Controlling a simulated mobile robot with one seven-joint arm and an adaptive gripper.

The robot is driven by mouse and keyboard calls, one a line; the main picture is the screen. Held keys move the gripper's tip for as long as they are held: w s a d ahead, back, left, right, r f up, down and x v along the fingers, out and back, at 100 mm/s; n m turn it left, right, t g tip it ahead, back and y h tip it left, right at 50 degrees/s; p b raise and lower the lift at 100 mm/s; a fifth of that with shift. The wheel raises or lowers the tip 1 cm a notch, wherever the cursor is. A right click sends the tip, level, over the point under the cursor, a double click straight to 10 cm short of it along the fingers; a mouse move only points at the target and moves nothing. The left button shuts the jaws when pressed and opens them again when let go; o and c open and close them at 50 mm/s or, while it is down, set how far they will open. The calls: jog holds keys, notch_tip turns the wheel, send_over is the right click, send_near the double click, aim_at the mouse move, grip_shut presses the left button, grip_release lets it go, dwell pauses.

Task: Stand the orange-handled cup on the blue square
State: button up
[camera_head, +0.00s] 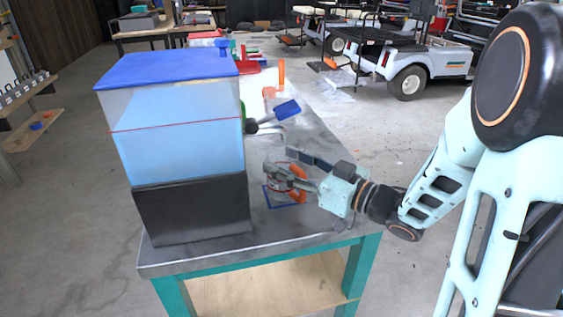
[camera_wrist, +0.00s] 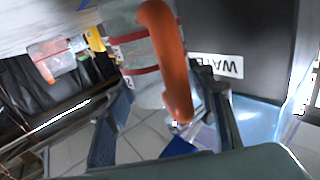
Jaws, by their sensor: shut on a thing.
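The orange-handled cup is clear with red bands. In the head view its orange handle (camera_head: 299,186) shows beside my gripper (camera_head: 287,174), which hides much of the cup. In the wrist view the cup (camera_wrist: 138,52) is between the fingers of my gripper (camera_wrist: 165,92), which is shut on it, with the curved orange handle (camera_wrist: 166,50) towards the camera. The blue square (camera_head: 285,205) is an outline on the grey table, partly hidden by the cup and gripper. The cup appears over its rear part; I cannot tell whether it touches the table.
A blue-lidded water tank (camera_head: 180,140) on a black base (camera_head: 195,210) stands close to the left of the square. Behind lie a blue-headed tool (camera_head: 287,109) and another orange-handled item (camera_head: 270,92). The grey table (camera_head: 320,225) is clear near its front right edge.

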jog(key=shift+s+f+b, duration=0.3)
jog(key=shift+f+b, duration=0.15)
jog(key=shift+f, duration=0.2)
jog(key=o, duration=1.2)
jog(key=shift+f, duration=0.15)
jog(key=shift+c, duration=0.2)
jog(key=shift+r+p, duration=0.3)
jog(key=shift+r, duration=0.15)
jog(key=shift+d+r+p, duration=0.1)
jog(key=shift+d+p, duration=0.2)
jog(key=p+v, duration=0.1)
jog(key=v, duration=0.4)
jog(key=p+v, duration=0.1)
jog(key=v, duration=0.5)
jog(key=shift+d+r, duration=0.2)
jog(key=shift+r, duration=0.05)
